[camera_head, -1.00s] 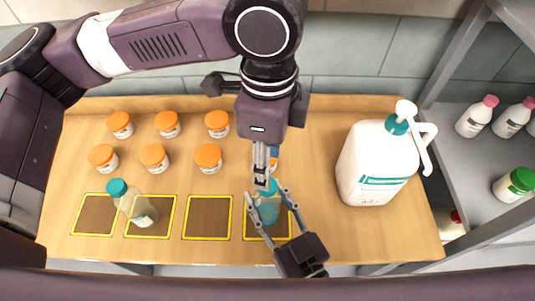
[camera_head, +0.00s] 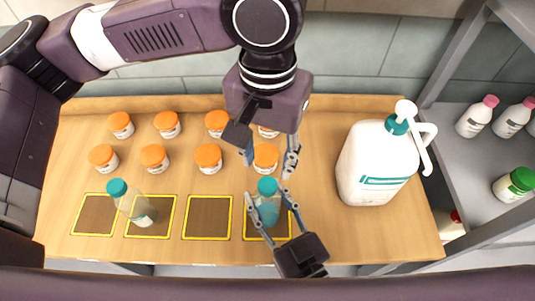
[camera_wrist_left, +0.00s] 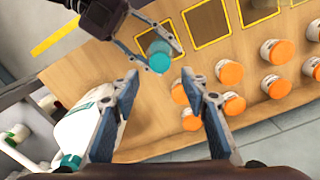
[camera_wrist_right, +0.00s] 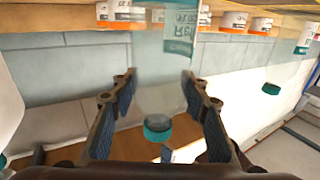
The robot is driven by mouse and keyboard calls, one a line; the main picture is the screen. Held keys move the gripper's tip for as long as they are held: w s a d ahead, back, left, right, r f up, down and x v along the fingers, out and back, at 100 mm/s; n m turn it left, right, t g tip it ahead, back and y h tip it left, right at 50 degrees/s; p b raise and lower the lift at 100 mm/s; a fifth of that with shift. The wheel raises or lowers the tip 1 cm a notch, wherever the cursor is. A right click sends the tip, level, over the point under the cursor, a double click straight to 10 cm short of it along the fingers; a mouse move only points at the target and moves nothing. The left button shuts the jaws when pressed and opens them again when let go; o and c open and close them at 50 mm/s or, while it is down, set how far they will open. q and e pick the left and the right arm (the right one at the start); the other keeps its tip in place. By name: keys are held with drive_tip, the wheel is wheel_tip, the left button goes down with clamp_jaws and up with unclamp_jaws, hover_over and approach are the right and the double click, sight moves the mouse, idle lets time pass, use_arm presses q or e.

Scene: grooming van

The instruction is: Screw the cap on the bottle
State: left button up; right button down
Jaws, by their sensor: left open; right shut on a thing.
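A clear bottle (camera_head: 266,212) with a teal cap (camera_head: 268,186) stands in the rightmost yellow-outlined square. The cap sits on the bottle's top; how tightly cannot be told. My right gripper (camera_head: 267,199) is shut on the bottle's body from the front; the bottle also shows between its fingers in the right wrist view (camera_wrist_right: 165,85). My left gripper (camera_head: 270,160) is open and empty, its fingers pointing towards the cap. In the left wrist view, the cap (camera_wrist_left: 158,57) appears just beyond and between the open fingertips, apart from them.
Another teal-capped bottle (camera_head: 133,203) stands in the second square from the left. Several orange-lidded jars (camera_head: 154,157) stand in two rows behind the squares. A large white pump jug (camera_head: 374,163) is on the right. A grey shelf (camera_head: 480,150) holds small bottles.

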sight(268, 184)
idle(0.3)
use_arm(q)
drive_tip(key=shift+f, duration=4.05)
